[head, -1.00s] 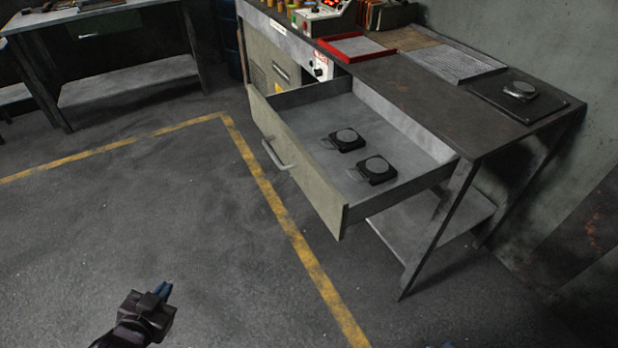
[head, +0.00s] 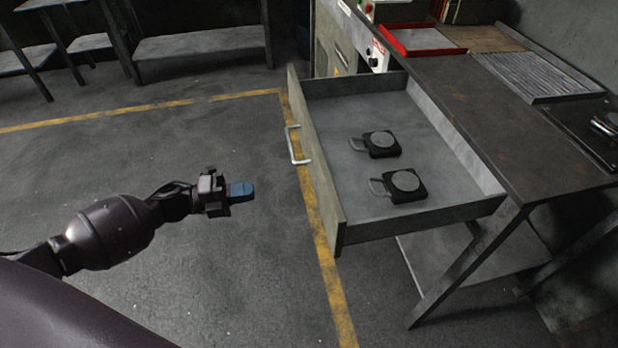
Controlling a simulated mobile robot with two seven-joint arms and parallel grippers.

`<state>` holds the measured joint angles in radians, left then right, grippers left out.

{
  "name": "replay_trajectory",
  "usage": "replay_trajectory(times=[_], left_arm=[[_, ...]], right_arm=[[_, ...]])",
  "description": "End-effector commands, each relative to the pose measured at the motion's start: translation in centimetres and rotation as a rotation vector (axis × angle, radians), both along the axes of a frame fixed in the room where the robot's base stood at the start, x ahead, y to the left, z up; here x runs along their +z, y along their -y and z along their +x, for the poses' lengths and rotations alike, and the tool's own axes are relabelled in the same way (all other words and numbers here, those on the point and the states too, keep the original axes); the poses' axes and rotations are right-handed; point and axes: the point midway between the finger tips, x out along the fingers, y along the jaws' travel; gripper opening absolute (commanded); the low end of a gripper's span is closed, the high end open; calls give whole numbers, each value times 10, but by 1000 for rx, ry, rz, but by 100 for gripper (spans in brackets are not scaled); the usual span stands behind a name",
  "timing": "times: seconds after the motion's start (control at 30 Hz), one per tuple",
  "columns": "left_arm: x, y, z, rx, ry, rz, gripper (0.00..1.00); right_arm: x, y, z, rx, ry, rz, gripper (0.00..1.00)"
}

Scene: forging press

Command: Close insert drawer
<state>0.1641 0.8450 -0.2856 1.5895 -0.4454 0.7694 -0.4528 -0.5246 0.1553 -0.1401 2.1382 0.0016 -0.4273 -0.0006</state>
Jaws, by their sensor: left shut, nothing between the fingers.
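The insert drawer (head: 317,170) is pulled far out from under the workbench. Its front panel faces left and carries a metal bar handle (head: 296,145). Two dark inserts with round grey tops and small handles lie on the drawer floor, one farther back (head: 381,143) and one nearer (head: 404,184). My left gripper (head: 243,190) is shut and empty, with blue fingertips pointing right towards the drawer front. It is left of the panel and apart from it, lower in the picture than the handle. My right gripper is not in view.
The workbench top (head: 480,120) holds a red tray (head: 425,40), a ribbed grey tray (head: 538,77) and a dark plate at the right edge (head: 585,130).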

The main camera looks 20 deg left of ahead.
Motion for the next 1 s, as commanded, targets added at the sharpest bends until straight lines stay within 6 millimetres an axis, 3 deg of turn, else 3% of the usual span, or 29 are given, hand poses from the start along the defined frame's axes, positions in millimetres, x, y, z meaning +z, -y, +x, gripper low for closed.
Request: replay_trajectory(times=[0.27,0.8,1.0], left_arm=[[0,23,15,-1,9,1,0],[-1,98,66,1,5,1,0],[0,113,76,1,4,1,0]], right_arm=[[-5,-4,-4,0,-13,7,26],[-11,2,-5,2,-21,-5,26],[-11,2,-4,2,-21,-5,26]])
